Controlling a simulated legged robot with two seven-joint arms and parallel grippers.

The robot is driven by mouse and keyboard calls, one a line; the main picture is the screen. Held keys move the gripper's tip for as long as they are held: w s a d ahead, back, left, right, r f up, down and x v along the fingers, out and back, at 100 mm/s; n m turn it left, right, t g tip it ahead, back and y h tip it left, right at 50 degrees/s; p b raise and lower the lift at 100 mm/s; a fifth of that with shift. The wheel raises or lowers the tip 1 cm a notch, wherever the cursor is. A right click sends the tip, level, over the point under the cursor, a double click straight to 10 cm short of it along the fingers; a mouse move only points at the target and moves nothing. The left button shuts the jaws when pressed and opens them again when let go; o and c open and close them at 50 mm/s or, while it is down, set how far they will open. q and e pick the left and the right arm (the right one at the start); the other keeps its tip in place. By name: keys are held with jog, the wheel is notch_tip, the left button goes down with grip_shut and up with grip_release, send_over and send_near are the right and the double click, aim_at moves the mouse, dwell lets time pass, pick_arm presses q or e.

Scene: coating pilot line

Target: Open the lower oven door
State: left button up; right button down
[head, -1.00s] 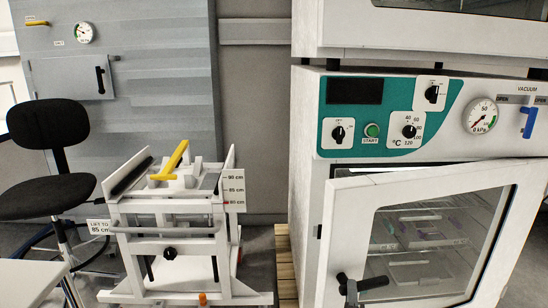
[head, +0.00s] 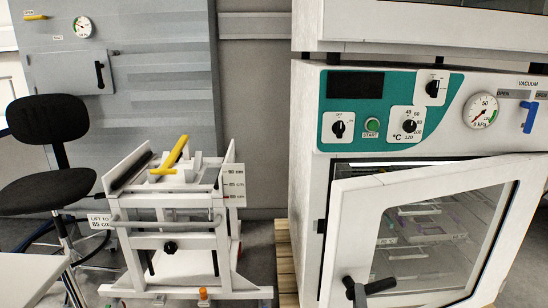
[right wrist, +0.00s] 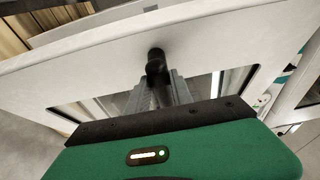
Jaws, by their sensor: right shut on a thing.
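The lower oven door (head: 350,235) is white with a large glass window and stands ajar, with a gap along its top edge. Shelves show through the glass. Its black handle (head: 378,285) is at the lower left of the door. In the right wrist view, my right gripper (right wrist: 160,88) has a green body and grey fingers shut on the black handle (right wrist: 156,62), close to the white door face (right wrist: 95,60). In the head view, this gripper can hardly be made out at the handle. My left gripper is not in view.
The control panel (head: 385,90) with knobs, a gauge (head: 482,111) and a blue valve lever (head: 530,117) is above the door. A white lift cart (head: 165,225) stands left of the oven. A black chair (head: 35,122) is farther left. Wooden slats (head: 286,265) lie beside the oven.

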jog(key=shift+n+y, duration=0.3)
jog(key=shift+y, duration=0.2)
jog(key=shift+s+d+f, duration=0.1)
jog(key=shift+s+d, duration=0.15)
jog(key=shift+s, duration=0.45)
jog(key=shift+s+d+f, duration=0.1)
jog(key=shift+s+d, duration=0.1)
jog(key=shift+s, duration=0.45)
jog(key=shift+s+d+f, duration=0.1)
jog(key=shift+s+d, duration=0.15)
jog(key=shift+s, duration=0.45)
jog(key=s+d+y+p, duration=0.1)
jog(key=s+d+p, duration=0.1)
jog(key=s+p, duration=0.3)
jog(key=shift+s+d+n, duration=0.35)
jog(key=shift+d+n, duration=0.05)
jog(key=s+d+y+p, duration=0.1)
jog(key=s+d+p, duration=0.2)
jog(key=s+p, duration=0.1)
jog(key=shift+s+n+y, duration=0.3)
jog(key=shift+s+n, duration=0.1)
jog(key=shift+s, duration=0.35)
